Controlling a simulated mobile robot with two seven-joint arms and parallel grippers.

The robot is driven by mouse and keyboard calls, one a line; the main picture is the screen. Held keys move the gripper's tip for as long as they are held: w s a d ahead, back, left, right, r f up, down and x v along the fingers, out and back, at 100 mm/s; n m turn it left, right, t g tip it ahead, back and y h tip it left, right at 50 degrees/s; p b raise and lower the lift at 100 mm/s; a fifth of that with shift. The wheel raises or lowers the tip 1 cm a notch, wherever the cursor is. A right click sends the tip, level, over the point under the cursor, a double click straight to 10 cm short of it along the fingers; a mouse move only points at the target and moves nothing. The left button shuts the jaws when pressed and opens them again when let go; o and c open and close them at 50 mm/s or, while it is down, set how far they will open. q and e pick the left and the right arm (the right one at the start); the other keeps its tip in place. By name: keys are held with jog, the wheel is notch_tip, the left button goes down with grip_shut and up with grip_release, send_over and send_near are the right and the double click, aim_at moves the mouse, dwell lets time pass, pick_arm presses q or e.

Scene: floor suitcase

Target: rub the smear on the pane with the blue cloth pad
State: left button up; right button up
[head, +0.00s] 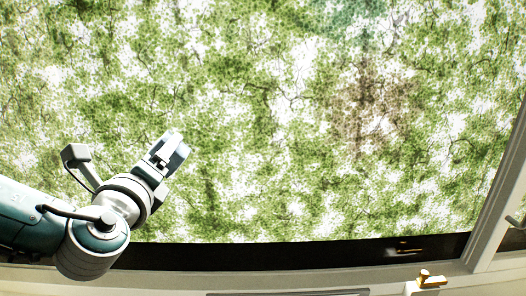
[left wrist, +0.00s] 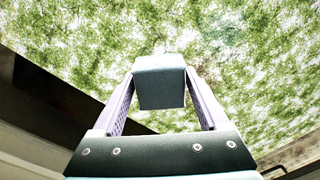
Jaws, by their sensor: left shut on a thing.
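The pane (head: 260,120) fills most of the head view, with mottled green foliage showing through it. A brownish patch (head: 370,108) right of its middle may be the smear; I cannot tell it surely from the foliage. My left gripper (head: 166,153) is at the lower left of the pane, well left of and below that patch. In the left wrist view, my left gripper (left wrist: 160,95) is shut on the dull blue cloth pad (left wrist: 160,82), held between its fingertips. I cannot tell whether the pad touches the pane. My right gripper is in neither view.
A pale frame and sill (head: 300,277) run below the pane, and a slanting frame post (head: 500,190) bounds it at the right. A brass handle (head: 431,280) stands on the sill at lower right. The space before the pane right of my gripper looks clear.

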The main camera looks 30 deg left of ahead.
aim_at(182, 158)
pick_arm(q)
jog(key=shift+w+a+b, duration=0.35)
jog(key=shift+w+b, duration=0.05)
jog(key=shift+w, duration=0.2)
jog(key=shift+w+d, duration=0.3)
jog(key=shift+d, duration=0.3)
jog(key=shift+w+d, duration=0.25)
jog(key=shift+d, duration=0.35)
jog(key=shift+w+d, duration=0.3)
jog(key=shift+d, duration=0.3)
jog(key=shift+w+a+b, duration=0.1)
jog(key=shift+b, duration=0.2)
jog(key=shift+s+a, duration=0.3)
jog(key=shift+a, duration=0.35)
jog(key=shift+s+a, duration=0.3)
jog(key=shift+a, duration=0.3)
jog(key=shift+s+a, duration=0.3)
jog(key=shift+a, duration=0.35)
jog(key=shift+s+d+r+p, duration=0.2)
jog(key=shift+s+p, duration=0.25)
jog(key=shift+p, duration=0.3)
jog(key=shift+p+v, duration=1.1)
jog(key=shift+v, duration=1.4)
